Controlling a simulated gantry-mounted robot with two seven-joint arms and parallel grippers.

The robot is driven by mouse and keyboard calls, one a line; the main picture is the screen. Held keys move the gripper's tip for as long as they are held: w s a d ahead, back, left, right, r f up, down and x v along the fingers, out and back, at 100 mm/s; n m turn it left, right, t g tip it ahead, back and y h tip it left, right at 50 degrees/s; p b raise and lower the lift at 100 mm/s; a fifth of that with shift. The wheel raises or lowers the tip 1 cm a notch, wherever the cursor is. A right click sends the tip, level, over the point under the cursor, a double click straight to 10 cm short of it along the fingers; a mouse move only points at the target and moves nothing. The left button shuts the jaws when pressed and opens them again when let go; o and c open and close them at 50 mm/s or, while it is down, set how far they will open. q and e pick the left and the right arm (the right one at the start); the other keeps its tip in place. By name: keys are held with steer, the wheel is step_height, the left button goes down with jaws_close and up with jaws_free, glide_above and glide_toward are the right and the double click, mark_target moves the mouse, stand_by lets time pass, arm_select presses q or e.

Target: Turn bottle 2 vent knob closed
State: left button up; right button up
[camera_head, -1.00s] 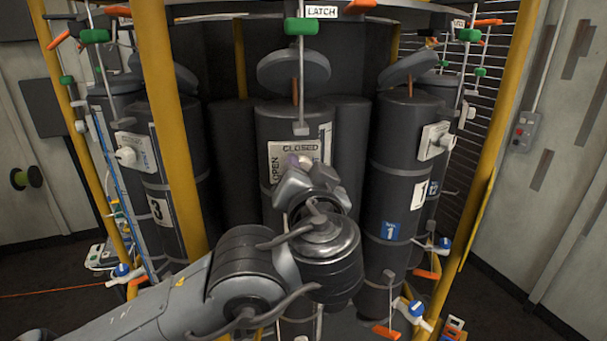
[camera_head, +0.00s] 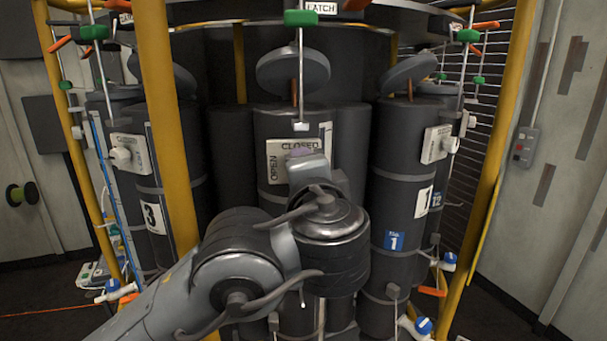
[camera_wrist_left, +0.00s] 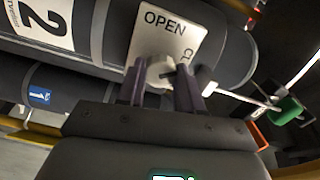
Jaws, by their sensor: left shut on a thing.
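Bottle 2 (camera_head: 272,122) is the dark cylinder at the centre of the head view. Its white plate (camera_head: 276,172) reads OPEN at the left and CLOSED along the top. In the left wrist view a black 2 is on the bottle's label (camera_wrist_left: 42,18), and the plate (camera_wrist_left: 160,35) appears turned. The pale vent knob (camera_wrist_left: 158,72) stands out from the plate between the two purple fingers of my left gripper (camera_wrist_left: 161,88), which is shut on it. In the head view my wrist hides the knob and most of the fingers (camera_head: 300,153). My right gripper is out of view.
Bottle 3 (camera_head: 172,180) is at the left and bottle 1 (camera_head: 395,180) at the right, both with side knobs. A yellow post (camera_head: 170,120) stands near my left arm. A rod with a green handle (camera_head: 301,18) hangs above the plate.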

arm_select(q)
steer(key=shift+m, duration=3.6)
steer(key=o, duration=1)
steer(key=shift+o, duration=0.2)
steer(key=s+d+b, duration=0.1)
steer(key=s, duration=0.9)
steer(key=shift+s+d, duration=0.2)
steer(key=shift+s, duration=0.2)
